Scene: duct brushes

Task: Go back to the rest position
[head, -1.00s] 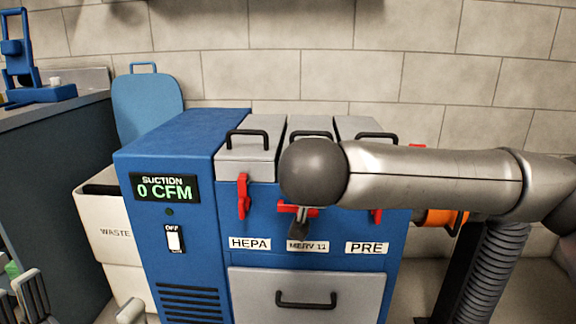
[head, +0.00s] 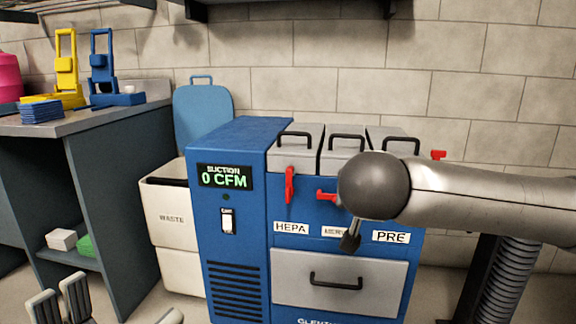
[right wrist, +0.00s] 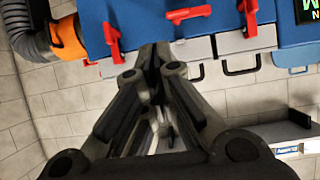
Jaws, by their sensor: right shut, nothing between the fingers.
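My right arm comes in from the right in the head view, in front of the blue suction unit (head: 231,245). My right gripper (head: 350,238) is partly hidden below its grey rounded link, in front of the MERV 11 label. In the right wrist view my right gripper (right wrist: 152,52) is shut and empty, with the unit and its red latches beyond the tips.
The unit has three grey lids with black handles, a HEPA latch (head: 290,185) hanging down and a grey drawer (head: 340,280). A white waste bin (head: 168,218) stands beside it. A bench (head: 90,124) at left holds yellow and blue stands. A ribbed hose (head: 505,280) is at right.

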